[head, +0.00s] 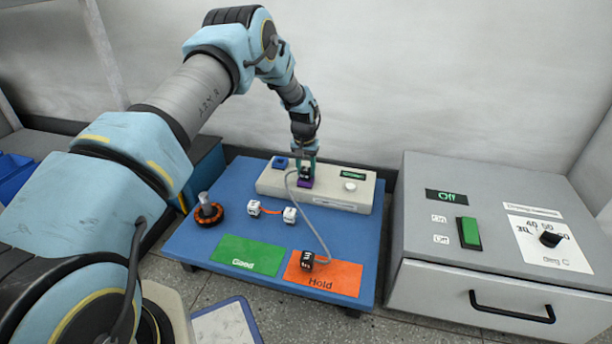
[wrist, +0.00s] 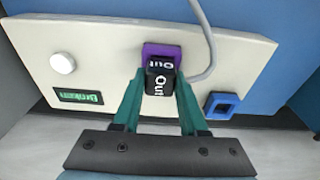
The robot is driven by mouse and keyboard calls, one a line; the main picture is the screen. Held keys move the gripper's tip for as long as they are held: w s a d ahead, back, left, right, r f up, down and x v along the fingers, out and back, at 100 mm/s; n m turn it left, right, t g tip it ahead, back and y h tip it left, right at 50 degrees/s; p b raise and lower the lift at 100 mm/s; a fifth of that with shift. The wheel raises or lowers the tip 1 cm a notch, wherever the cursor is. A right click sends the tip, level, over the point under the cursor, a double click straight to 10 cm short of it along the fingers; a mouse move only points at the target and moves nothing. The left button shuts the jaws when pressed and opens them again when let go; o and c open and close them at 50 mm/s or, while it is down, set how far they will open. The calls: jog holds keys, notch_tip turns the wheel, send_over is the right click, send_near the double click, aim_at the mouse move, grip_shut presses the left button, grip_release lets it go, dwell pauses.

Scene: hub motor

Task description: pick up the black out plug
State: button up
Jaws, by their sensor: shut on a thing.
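The black out plug (wrist: 160,80), marked "Out" in white, is between the two green fingers of my gripper (wrist: 161,84). My gripper is shut on it. The plug is right at the purple socket (wrist: 163,50), also marked "Out", on the pale tester box (wrist: 110,40). I cannot tell whether the plug is seated in the socket or just clear of it. In the head view my gripper (head: 305,172) points down over the purple socket (head: 305,183), and the plug is mostly hidden there. A grey cable (head: 312,215) runs from it to a second black plug (head: 307,260).
The second plug lies on the orange Hold mat (head: 335,277); the green Good mat (head: 240,257) is bare. A blue socket (wrist: 222,105) sits beside the purple one. White connectors (head: 254,208) and a copper-wound motor part (head: 207,212) lie left. A grey cabinet (head: 430,270) stands right.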

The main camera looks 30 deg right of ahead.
grip_shut()
